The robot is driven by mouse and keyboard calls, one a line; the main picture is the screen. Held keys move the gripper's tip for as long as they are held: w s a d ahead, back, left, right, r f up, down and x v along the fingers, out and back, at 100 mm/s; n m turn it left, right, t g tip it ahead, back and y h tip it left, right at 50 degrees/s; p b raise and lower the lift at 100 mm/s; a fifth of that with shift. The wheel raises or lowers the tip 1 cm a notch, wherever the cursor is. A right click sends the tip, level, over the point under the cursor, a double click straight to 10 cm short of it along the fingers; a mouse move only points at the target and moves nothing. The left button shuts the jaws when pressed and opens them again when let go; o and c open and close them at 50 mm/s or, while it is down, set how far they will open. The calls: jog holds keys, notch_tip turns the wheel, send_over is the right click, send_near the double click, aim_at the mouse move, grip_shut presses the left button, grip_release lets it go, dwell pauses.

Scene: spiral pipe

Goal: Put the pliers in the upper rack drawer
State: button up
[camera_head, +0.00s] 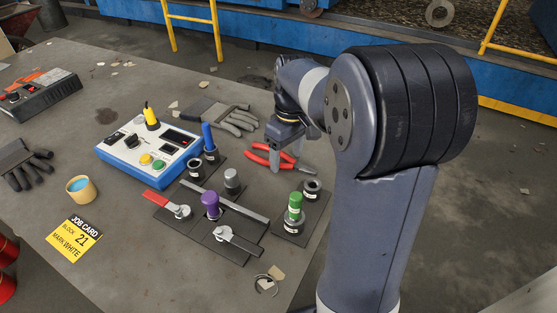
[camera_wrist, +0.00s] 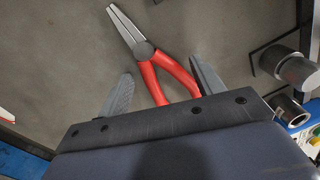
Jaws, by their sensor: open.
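The pliers (camera_head: 297,160) have red handles and grey jaws. They lie on the table at the far right of the worktop, below the end of my arm. In the wrist view the pliers (camera_wrist: 147,52) lie with their grey jaws pointing away and the red handles toward my gripper. My gripper (camera_wrist: 162,85) is open, with one finger on each side of the red handles, and nothing is held. The ends of the handles are partly hidden by the gripper body. In the head view my gripper (camera_head: 283,152) is partly hidden by its own wrist. No rack drawer can be made out in either view.
Dark gloves (camera_head: 225,115) lie behind. A job card (camera_head: 74,240) and a cup (camera_head: 81,189) are at left.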

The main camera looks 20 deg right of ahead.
jog(key=shift+f, duration=0.1)
jog(key=shift+c, duration=0.2)
jog(key=c, duration=1.2)
